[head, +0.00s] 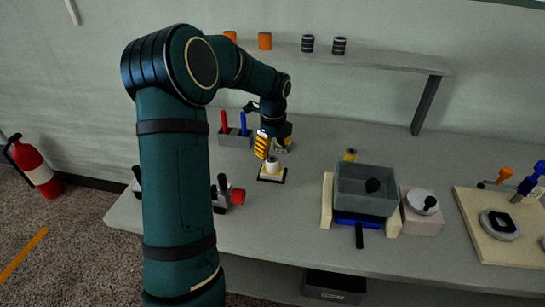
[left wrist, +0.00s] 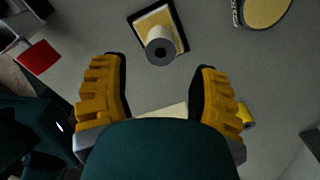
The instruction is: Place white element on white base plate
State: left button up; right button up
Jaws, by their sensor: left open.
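A white cylinder (head: 272,162) with a dark centre stands on a cream base plate (head: 264,176) with a black border, near the left front of the table. In the left wrist view the white cylinder (left wrist: 160,48) stands on the base plate (left wrist: 147,20), beyond the fingertips. My left gripper (head: 268,147) is just behind and above the plate in the head view. In the left wrist view its yellow ribbed fingers (left wrist: 158,85) are wide apart. A pale patch (left wrist: 167,109) shows low between them; I cannot tell what it is. My right gripper is not in view.
A red-knobbed device (head: 237,196) stands left of the plate. A grey holder (head: 235,139) with red and blue tools is behind. A grey bin (head: 365,190) and a beige board (head: 500,245) are right. A raised shelf (head: 375,60) spans the back.

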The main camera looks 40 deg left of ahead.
aim_at(273, 160)
pick_arm(q)
notch_tip(273, 160, up, 5)
jog(key=shift+p, duration=0.4)
jog(key=shift+f, duration=0.1)
dwell(0.3)
